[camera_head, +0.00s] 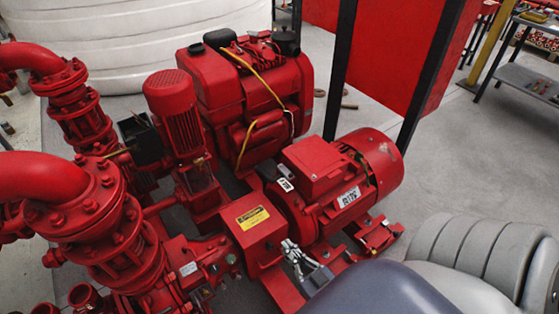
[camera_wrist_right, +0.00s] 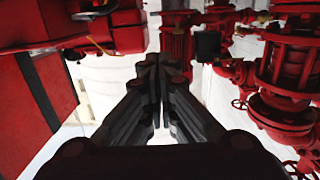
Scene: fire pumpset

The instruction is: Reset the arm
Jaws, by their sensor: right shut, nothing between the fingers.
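My right gripper (camera_head: 300,258) shows in the head view at the lower middle, just in front of the red pump set. It appears over the red base between the coupling guard with the yellow label (camera_head: 258,228) and the motor (camera_head: 330,190). In the right wrist view its dark fingers (camera_wrist_right: 157,75) meet at the tips, shut with nothing between them. I cannot tell whether it touches the pump set. My grey right arm fills the lower right of the head view. My left gripper is not in view.
A red engine (camera_head: 245,95) stands behind the motor. Flanged red pipes (camera_head: 85,195) crowd the left side. A red cabinet (camera_head: 385,60) on black posts stands at the back, and a metal shelf (camera_head: 525,80) is at the far right. Grey floor (camera_head: 450,150) is clear at the right.

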